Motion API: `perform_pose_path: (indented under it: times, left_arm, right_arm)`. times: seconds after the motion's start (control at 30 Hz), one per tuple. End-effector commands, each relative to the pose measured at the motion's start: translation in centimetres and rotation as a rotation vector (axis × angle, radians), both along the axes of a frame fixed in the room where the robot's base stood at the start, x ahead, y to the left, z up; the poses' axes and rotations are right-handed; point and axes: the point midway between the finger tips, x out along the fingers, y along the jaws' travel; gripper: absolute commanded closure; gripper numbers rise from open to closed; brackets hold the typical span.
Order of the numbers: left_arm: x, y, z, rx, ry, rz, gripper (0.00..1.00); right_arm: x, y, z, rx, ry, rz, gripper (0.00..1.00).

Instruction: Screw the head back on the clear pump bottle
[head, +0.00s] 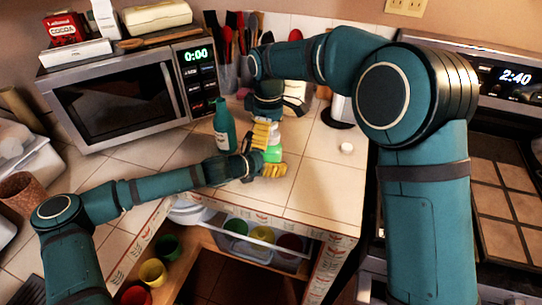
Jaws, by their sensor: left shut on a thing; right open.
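The clear pump bottle (272,154), with green contents, is upright near the counter's front edge. My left gripper (271,163) comes in from the left and is shut on it, with a yellow finger across its near side. My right gripper (268,131) is above, pointing down, open at the bottle's top. A white part (275,139) shows at the top of the bottle, partly hidden by yellow fingers. I cannot tell whether this is the pump head or how it sits on the neck.
A teal bottle (224,126) stands close behind my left wrist. A small white round thing (346,148) lies on the tiles to the right. The microwave (128,90) is at the back left, a utensil holder (229,77) behind. The tiles (318,185) at the front right are free.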

Motion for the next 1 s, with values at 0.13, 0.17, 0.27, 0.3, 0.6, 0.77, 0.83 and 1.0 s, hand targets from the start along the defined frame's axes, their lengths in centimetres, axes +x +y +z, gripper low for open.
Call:
perform_pose_path:
  times: [0.13,0.17,0.27,0.3,0.6,0.77,0.83,1.0]
  left_arm:
    - [0.01,-0.01,0.03,-0.001,-0.001,0.0,1.0]
    - [0.01,0.0,0.03,-0.001,-0.001,0.0,1.0]
    - [0.02,-0.01,0.04,-0.001,-0.001,0.0,1.0]
    - [0.02,-0.01,0.04,-0.001,-0.001,0.0,1.0]
    - [0.0,-0.02,0.06,-0.001,-0.001,0.0,1.0]
    - [-0.01,-0.01,0.06,-0.001,-0.001,0.0,1.0]
    - [-0.01,-0.02,0.07,-0.001,0.0,-0.001,1.0]
    - [-0.02,-0.03,0.07,0.0,-0.001,-0.001,1.0]
  right_arm:
    - [0.0,0.0,0.01,0.0,0.0,0.0,0.35]
    - [-0.01,0.0,0.01,0.0,0.0,0.0,0.46]
    - [-0.02,0.01,0.01,-0.001,0.001,0.0,0.65]
    - [-0.01,0.0,0.02,-0.001,0.0,0.0,0.65]
    - [0.16,0.19,0.01,-0.001,-0.001,-0.11,0.65]
    - [0.33,0.49,0.02,-0.002,0.0,-0.263,0.65]
    - [0.36,0.51,0.01,-0.001,-0.001,-0.292,0.65]
    - [0.37,0.49,0.01,-0.001,-0.001,-0.297,0.66]
